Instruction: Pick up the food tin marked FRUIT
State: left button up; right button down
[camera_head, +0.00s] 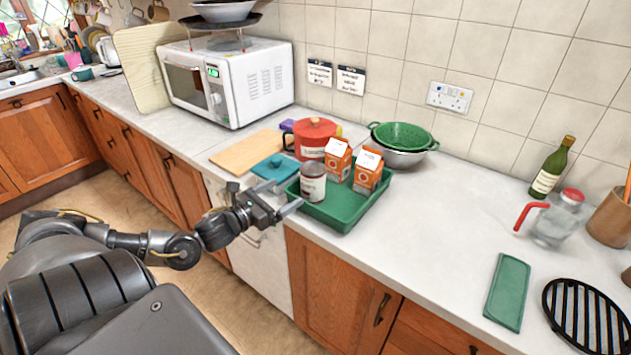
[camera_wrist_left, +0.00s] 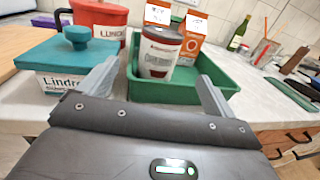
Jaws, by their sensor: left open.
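A tin (camera_head: 313,184) with a pale label, dark red band and metal top stands upright in the near left part of the green tray (camera_head: 345,218). It also shows in the left wrist view (camera_wrist_left: 158,54); its label is too small to read in either view. My left gripper (camera_head: 286,197) is open and empty at the tray's left front edge. Its fingers (camera_wrist_left: 155,78) point toward the tin, one to each side in the wrist view, with the tin beyond the tips. My right gripper is not in view.
Two orange-and-white cartons (camera_head: 337,160) (camera_head: 368,171) stand behind the tin in the tray. A teal-lidded box (camera_head: 276,168) is close left of my gripper, with a red pot (camera_head: 315,138) behind. A green colander (camera_head: 402,136) stands behind the tray.

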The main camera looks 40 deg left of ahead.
aim_at(303, 181)
pick_arm(q)
jog(key=w, duration=0.3)
jog(key=shift+w+d+p, duration=0.2)
jog(key=shift+w+p, duration=0.1)
jog(key=shift+w+d, duration=0.1)
jog(key=shift+w, duration=0.65)
jog(key=w, duration=0.1)
jog(key=w+p, duration=0.1)
jog(key=w, duration=0.3)
jog(key=shift+d, duration=0.4)
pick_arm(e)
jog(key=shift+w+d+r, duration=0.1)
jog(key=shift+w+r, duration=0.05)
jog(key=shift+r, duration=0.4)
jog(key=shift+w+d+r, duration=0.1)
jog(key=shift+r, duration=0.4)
pick_arm(q)
jog(key=c, duration=1.2)
jog(key=shift+c, duration=0.9)
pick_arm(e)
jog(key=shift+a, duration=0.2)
pick_arm(q)
jog(key=shift+r, duration=0.15)
